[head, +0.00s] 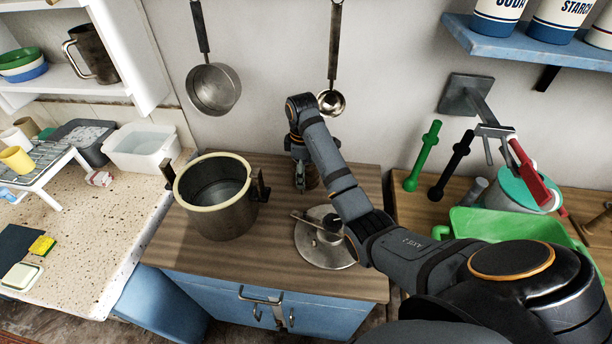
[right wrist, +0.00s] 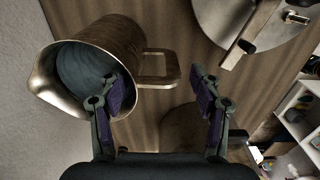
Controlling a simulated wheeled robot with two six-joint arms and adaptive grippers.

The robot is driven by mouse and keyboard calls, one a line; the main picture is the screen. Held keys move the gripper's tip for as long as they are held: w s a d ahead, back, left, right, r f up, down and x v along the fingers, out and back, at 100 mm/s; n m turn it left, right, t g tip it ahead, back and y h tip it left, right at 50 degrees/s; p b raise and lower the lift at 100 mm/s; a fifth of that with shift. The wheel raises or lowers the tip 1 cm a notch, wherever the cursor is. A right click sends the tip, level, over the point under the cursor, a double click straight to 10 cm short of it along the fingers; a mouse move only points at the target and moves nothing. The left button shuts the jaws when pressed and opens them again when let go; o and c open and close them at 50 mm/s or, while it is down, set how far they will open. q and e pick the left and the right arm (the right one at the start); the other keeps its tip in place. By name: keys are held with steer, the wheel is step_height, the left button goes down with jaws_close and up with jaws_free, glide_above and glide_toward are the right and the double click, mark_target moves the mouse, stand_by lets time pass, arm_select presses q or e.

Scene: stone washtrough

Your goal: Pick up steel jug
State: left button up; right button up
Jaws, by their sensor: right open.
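The steel jug (right wrist: 128,45) shows large in the right wrist view, with its round mouth toward the camera and its handle (right wrist: 160,70) pointing right. In the head view only a small brownish part of it (head: 313,178) shows behind my right gripper, on the wooden counter by the wall. My right gripper (head: 301,187) points down there and is open. In the right wrist view its fingers (right wrist: 162,92) are spread, one overlapping the jug's mouth and the other right of the handle. I cannot tell whether they touch it. My left gripper is not in view.
A big pot (head: 216,222) stands left of the gripper, and a round metal lid (head: 318,252) lies in front of it. A pan (head: 213,90) and a ladle (head: 332,102) hang on the wall. Another metal jug (head: 92,53) stands on the left shelf.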

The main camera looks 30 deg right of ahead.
step_height(320, 180, down, 2)
steer(key=shift+w+f, duration=0.15)
steer(key=shift+f, duration=0.05)
steer(key=shift+r, duration=0.15)
steer(key=c, duration=0.3)
jaws_close()
